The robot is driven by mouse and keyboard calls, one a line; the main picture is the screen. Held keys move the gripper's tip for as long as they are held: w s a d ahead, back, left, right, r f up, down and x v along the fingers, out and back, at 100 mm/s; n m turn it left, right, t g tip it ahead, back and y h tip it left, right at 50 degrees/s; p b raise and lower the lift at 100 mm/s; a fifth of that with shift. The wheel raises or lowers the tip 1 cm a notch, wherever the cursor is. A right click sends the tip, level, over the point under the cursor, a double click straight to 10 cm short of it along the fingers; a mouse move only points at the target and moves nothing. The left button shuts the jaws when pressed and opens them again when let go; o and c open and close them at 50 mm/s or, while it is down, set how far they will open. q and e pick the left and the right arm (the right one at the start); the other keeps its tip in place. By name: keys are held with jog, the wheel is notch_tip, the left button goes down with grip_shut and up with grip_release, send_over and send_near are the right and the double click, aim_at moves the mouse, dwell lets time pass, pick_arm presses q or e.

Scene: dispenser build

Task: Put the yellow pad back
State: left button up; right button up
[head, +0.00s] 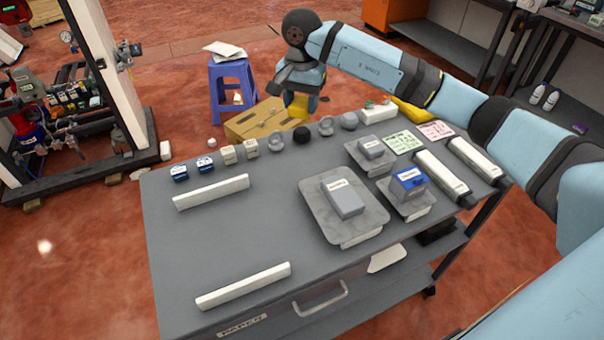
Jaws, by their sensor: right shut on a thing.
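My right gripper (300,90) is above the back edge of the grey cart (230,245), pointing down. It is shut on the yellow pad (300,106), which shows just below the fingers. The pad is partly hidden by the gripper and looks clear of the cart top. Below it, a row of round pads runs along the back edge: a black pad (302,135) with grey pads (326,126) beside it. Another yellow object (411,112) lies at the back right, partly hidden by my right arm. My left gripper is not in view.
Small blue and beige blocks (228,154) stand left of the round pads. Two white bars (212,192) lie on the cart's left side. Grey plates with boxes (345,220) fill the right. The left middle is clear. A purple stool (230,88) stands behind.

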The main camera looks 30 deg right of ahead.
jog(key=p, duration=0.1)
send_over(302, 171)
notch_tip(302, 171, down, 15)
jog(key=shift+r, duration=0.15)
notch_tip(302, 171, down, 5)
jog(key=o, duration=0.5)
jog(key=shift+c, duration=0.2)
jog(key=o, duration=0.4)
